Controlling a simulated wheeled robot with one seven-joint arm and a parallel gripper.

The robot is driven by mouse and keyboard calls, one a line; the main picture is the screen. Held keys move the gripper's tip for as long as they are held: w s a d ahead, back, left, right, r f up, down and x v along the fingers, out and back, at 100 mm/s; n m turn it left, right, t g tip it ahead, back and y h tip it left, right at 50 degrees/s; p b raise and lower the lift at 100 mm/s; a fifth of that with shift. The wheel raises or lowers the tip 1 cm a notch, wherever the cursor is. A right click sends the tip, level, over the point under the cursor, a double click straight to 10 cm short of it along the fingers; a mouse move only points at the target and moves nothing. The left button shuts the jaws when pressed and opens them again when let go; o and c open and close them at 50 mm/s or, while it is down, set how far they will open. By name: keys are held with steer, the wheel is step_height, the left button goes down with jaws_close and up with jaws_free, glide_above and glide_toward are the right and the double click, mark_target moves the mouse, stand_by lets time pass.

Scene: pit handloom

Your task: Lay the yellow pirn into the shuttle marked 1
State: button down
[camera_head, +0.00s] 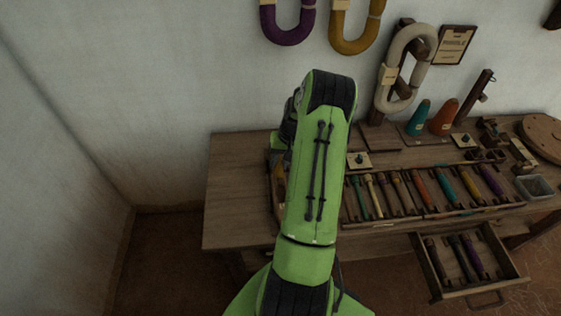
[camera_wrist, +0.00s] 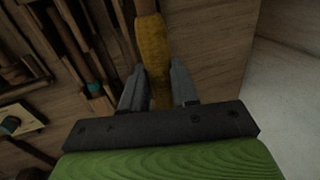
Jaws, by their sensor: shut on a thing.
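The yellow pirn (camera_wrist: 153,50) is between the two fingers of my gripper (camera_wrist: 157,85) in the wrist view, and the fingers are shut on it. It points away from the palm, and its far end runs out of the top of the picture. In the head view my green arm hides the gripper; a small yellow-orange patch (camera_head: 279,187) shows at the arm's left edge, over the bench's left part. Long dark wooden pieces (camera_wrist: 78,35) lie left of the pirn in the wrist view; I cannot tell whether one is the shuttle marked 1. No number is readable.
The wooden bench (camera_head: 232,200) has a rack (camera_head: 352,209) of several coloured pirns right of my arm. A drawer (camera_head: 440,294) stands open in front, holding dark pieces. Teal (camera_head: 419,118) and orange (camera_head: 444,117) cones stand behind. The bench's left end is bare.

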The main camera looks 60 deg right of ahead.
steer(key=shift+s+f+b, duration=0.2)
steer(key=shift+f+b, duration=0.25)
steer(key=shift+f, duration=0.2)
steer(key=b+x, duration=0.1)
steer(key=x, duration=0.1)
steer(key=b+x, duration=0.2)
steer(key=s+d+b+x, duration=0.1)
steer(key=b+x, duration=0.1)
steer(key=x, duration=0.1)
steer(key=shift+d+f, duration=0.1)
steer(key=shift+f, duration=0.05)
steer(key=c, duration=0.8)
jaws_free()
step_height(320, 180, up, 8)
steer(key=p, duration=0.6)
